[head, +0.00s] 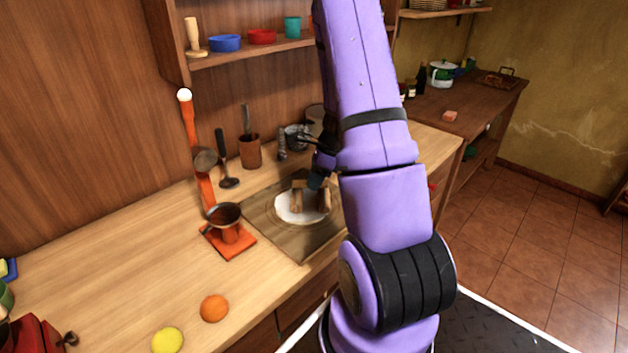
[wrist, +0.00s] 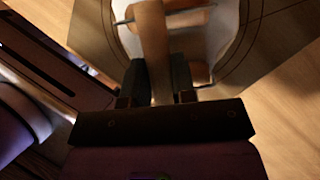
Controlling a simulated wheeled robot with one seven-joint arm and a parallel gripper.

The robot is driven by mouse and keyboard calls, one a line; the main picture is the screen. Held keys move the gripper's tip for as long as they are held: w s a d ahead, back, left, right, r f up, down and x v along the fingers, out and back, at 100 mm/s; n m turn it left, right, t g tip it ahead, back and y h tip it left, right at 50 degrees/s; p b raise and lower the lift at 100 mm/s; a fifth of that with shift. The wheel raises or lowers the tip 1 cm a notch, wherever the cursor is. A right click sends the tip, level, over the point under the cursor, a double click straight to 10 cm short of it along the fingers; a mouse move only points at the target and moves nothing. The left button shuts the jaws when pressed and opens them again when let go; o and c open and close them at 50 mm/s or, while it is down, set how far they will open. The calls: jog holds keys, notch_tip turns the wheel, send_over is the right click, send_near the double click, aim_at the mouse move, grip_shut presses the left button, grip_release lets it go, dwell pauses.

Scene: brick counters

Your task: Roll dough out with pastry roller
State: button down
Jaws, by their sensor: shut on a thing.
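The pale, flat dough (head: 287,212) lies on a wooden board (head: 265,220) marked with a circle; it also shows in the wrist view (wrist: 222,38). My gripper (wrist: 158,72) is over the board, its two dark fingers on either side of the wooden pastry roller (wrist: 153,40). It is shut on the roller's wooden part. A thin metal rod crosses near the top of the wrist view. In the head view the roller's brown wooden parts (head: 297,197) are over the dough. I cannot tell whether the roller presses on it. My arm partly hides the board's right side.
A small kitchen scale (head: 229,238) with a bowl stands left of the board. A dark ladle (head: 225,165) and a utensil cup (head: 250,152) are behind. An orange (head: 214,308) and a lemon (head: 167,340) lie at the front. The counter's left middle is clear.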

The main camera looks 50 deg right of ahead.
jog(key=shift+w+a+r, duration=0.1)
jog(key=shift+w+a, duration=1.7)
jog(key=shift+w, duration=0.25)
jog(key=shift+s+d+f, duration=0.2)
jog(key=shift+s+d, duration=0.8)
jog(key=shift+s, duration=0.2)
jog(key=shift+s+d, duration=0.95)
jog(key=shift+s, duration=0.15)
jog(key=shift+w+a+r, duration=0.2)
jog(key=shift+w+a, duration=0.8)
jog(key=shift+w, duration=0.2)
jog(key=shift+w+a+f, duration=0.2)
jog(key=shift+w+a, duration=0.75)
jog(key=shift+w, duration=0.1)
jog(key=shift+s+d+r, duration=0.15)
jog(key=shift+s+d, duration=1.85)
jog(key=shift+s, duration=0.2)
jog(key=shift+r, duration=3.55)
